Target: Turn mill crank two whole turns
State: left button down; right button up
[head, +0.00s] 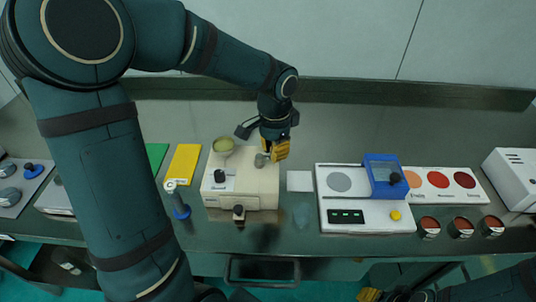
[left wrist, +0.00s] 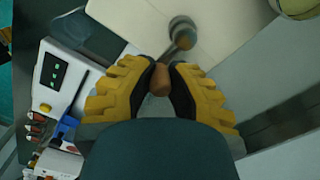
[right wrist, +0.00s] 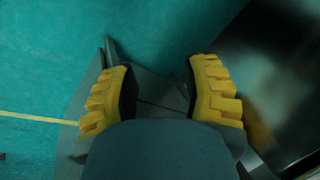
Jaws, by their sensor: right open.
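The mill is a beige box (head: 240,188) on the bench, with a greenish bowl-shaped hopper (head: 223,147) on its top left. Its grey metal crank (head: 261,159) is at the upper right of the box, partly covered by my left gripper (head: 277,150). In the left wrist view the crank's metal arm (left wrist: 181,36) ends in a brown knob (left wrist: 160,80). The knob sits between the yellow fingers of my left gripper (left wrist: 165,68), which are closed around it. My right gripper (right wrist: 160,75) is open and empty, low in front of the bench.
Right of the mill are a white pad (head: 300,181) and a white device (head: 335,215) with a blue box (head: 384,175). Several small cups stand farther right. A blue-based tool (head: 180,205) stands left of the mill, near my left arm.

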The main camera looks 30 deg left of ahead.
pick_arm(q)
jog(key=shift+s, duration=0.15)
jog(key=shift+s+d, duration=0.25)
jog(key=shift+s, duration=0.7)
jog(key=shift+s+a, duration=0.25)
jog(key=shift+s, duration=0.5)
jog(key=shift+a, duration=0.1)
